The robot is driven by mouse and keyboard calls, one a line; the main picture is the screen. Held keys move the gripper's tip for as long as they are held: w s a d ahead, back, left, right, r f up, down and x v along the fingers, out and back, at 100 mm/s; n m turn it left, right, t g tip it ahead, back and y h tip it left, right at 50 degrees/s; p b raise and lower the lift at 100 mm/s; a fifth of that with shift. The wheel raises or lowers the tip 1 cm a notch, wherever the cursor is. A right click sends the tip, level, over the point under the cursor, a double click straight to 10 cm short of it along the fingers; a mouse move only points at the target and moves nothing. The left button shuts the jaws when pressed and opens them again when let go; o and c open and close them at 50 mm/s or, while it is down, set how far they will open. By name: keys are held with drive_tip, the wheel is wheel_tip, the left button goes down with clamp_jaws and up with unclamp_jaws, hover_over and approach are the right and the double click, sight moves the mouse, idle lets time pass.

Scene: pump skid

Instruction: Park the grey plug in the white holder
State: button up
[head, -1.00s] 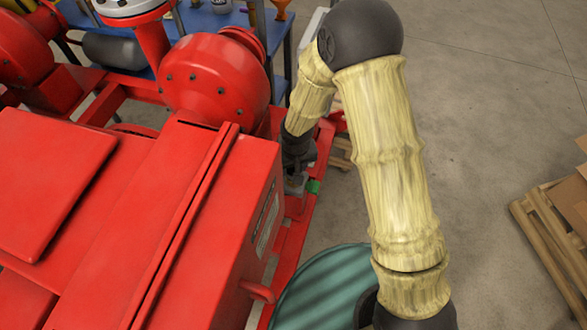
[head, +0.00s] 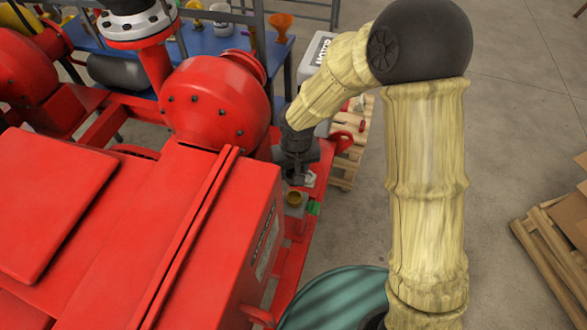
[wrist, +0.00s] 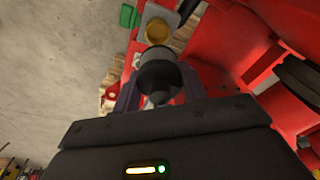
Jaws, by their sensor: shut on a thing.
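My gripper (wrist: 158,88) is shut on the grey plug (wrist: 158,72), a dark grey round body with a narrower tip, held between the two fingers in the wrist view. In the head view my gripper (head: 297,172) hangs beside the red skid, and the plug is too small and dark to make out clearly. A small white piece (head: 309,179), likely the white holder, shows beside the gripper; in the wrist view a white edge (wrist: 137,61) shows partly behind the plug. A grey block with an open brass-coloured socket (head: 294,198) sits just below the gripper, empty.
A green tab (head: 313,208) is beside the socket block. The red pump housing (head: 215,100) and red cover (head: 170,240) stand close on the left. A wooden pallet (head: 345,165) is behind, and a teal round surface (head: 335,300) is below.

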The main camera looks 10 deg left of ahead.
drive_tip(key=w+d+f+m, duration=0.3)
drive_tip(key=d+f, duration=0.5)
drive_tip(key=d, duration=0.5)
drive_tip(key=w+d+f+m, duration=0.2)
drive_tip(key=w+d+f, duration=0.2)
drive_tip(key=d, duration=0.9)
wheel_tip(320, 180, down, 4)
drive_tip(key=shift+r+m+h, duration=0.15)
drive_tip(key=shift+m+h, duration=0.15)
drive_tip(key=shift+m, duration=0.1)
drive_tip(key=shift+w+a, duration=0.1)
